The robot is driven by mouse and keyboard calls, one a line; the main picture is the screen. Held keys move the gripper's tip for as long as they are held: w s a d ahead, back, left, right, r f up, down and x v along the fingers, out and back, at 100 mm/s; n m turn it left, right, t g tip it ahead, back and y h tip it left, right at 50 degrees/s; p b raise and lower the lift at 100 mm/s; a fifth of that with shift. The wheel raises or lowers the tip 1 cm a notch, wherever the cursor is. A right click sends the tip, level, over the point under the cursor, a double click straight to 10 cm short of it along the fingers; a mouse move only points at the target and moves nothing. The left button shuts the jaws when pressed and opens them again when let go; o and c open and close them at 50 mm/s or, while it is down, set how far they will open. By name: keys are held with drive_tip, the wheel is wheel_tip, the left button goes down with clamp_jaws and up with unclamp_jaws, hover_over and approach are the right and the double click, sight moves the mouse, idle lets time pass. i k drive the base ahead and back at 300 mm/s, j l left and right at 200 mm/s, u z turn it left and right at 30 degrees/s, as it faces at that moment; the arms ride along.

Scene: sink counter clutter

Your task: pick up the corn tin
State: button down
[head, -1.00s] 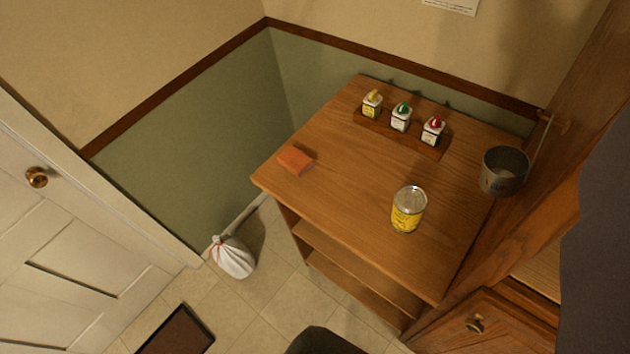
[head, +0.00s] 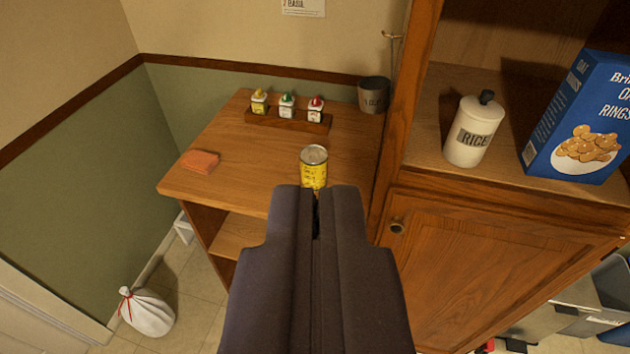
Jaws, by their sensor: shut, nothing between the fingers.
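The corn tin (head: 313,170) is a yellow can with a silver lid, upright on the wooden counter top. Its lower part is hidden behind my gripper. My gripper (head: 317,192) is dark, with its two fingers close together and nothing between them. Its tips overlap the bottom of the tin in the picture. I cannot tell how far apart they are in depth, or whether they touch.
An orange sponge (head: 201,161) lies at the counter's left. A rack (head: 290,122) with three small bottles and a grey pot (head: 373,95) stand at the back. A cabinet (head: 480,270) at right holds a rice jar (head: 473,132) and a blue cereal box (head: 578,120).

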sight(313, 159)
drive_tip(key=i+j+z, duration=1.05)
drive_tip(key=j, duration=0.35)
